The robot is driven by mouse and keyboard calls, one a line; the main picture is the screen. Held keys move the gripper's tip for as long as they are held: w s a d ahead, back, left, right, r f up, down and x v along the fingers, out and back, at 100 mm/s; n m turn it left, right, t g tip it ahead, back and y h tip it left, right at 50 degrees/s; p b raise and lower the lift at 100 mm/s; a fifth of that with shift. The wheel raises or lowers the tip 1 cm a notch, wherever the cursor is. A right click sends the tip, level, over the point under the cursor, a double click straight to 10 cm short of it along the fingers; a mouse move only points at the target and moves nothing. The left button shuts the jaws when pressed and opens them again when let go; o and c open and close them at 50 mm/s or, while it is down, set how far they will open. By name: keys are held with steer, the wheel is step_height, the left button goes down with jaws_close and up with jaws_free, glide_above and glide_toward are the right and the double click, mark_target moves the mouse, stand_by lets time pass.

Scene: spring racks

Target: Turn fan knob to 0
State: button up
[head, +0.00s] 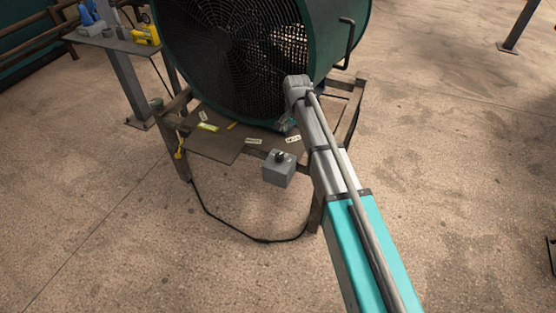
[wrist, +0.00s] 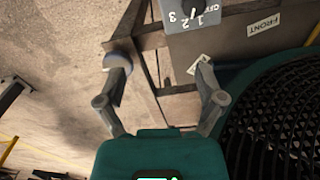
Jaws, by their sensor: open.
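A grey control box (head: 278,172) with a dark knob (head: 280,156) on top is fixed at the front edge of the fan's stand. In the wrist view the box face (wrist: 208,18) shows at the top edge, marked OFF, 1, 2 and 3. In the head view my arm's end hides most of the gripper. The large fan (head: 225,45) stands behind.
The stand's brown metal plate (head: 215,147) carries small labels, one reading FRONT. A black cable (head: 228,228) loops to the floor. A small table (head: 118,42) with a yellow tool (head: 146,33) stands at the upper left. Floor in front and right is open.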

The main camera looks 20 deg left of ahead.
glide_above(279, 155)
steer(key=f, duration=0.1)
steer(key=shift+w, duration=0.1)
steer(key=shift+f+b, duration=0.15)
steer(key=shift+b, duration=0.3)
step_height(279, 155, down, 14)
steer(key=b, duration=1.3)
steer(key=shift+r, duration=0.25)
steer(key=c, duration=1.2)
